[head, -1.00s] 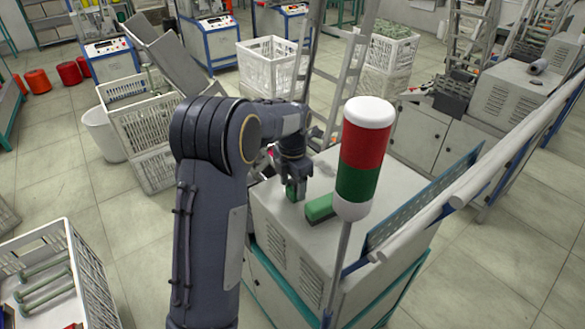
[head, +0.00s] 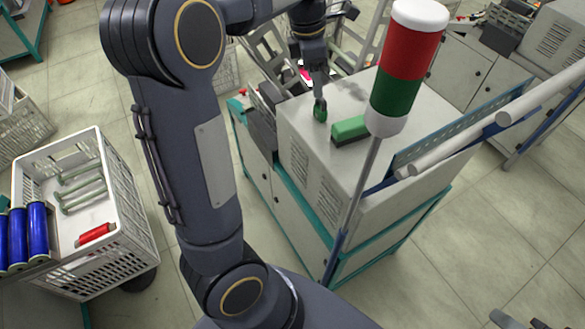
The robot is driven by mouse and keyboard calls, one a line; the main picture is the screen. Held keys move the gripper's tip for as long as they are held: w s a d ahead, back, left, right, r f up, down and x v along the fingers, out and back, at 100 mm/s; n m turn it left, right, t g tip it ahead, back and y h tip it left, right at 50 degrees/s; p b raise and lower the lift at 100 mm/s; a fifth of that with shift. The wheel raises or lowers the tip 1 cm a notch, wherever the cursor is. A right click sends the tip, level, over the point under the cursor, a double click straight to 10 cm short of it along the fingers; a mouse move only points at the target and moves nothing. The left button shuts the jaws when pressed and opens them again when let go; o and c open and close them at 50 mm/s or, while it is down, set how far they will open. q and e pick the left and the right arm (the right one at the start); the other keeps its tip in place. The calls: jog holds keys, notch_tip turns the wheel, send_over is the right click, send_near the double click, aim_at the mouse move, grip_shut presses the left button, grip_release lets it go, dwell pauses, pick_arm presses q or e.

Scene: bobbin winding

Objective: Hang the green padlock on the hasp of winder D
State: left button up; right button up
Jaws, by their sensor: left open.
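A small green object (head: 320,111), which looks like the green padlock, is on the pale top of a machine cabinet (head: 300,118). My left gripper (head: 319,97) points down right over it from above, open. Its fingertips overlap the green object in the picture, so I cannot tell whether they touch it. My right gripper is not in view. I cannot make out a hasp or a letter D on any machine.
A green block (head: 351,128) lies beside the padlock. A red and green signal lamp (head: 404,66) on a pole stands in front of the cabinet. A white crate (head: 118,216) with bobbins is at the left. Pale bars (head: 470,138) run along the cabinet's right side.

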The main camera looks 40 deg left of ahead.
pick_arm(q)
jog(key=s+d+f+m+t, duration=0.1)
jog(key=s+d+m, duration=0.2)
jog(key=s+m, duration=0.5)
jog(key=s+d+f+m+t+h, duration=0.1)
jog(key=s+d+m, duration=0.3)
jog(key=s+m, duration=0.4)
jog(key=s+d+f+m+t+h, duration=0.1)
jog(key=s+d+m, duration=0.3)
jog(key=s+m, duration=0.4)
jog(key=shift+s+d+f+m+t, duration=0.15)
jog(key=shift+s+f+m+t, duration=0.1)
jog(key=shift+f+m+t, duration=0.45)
jog(key=shift+c, duration=0.4)
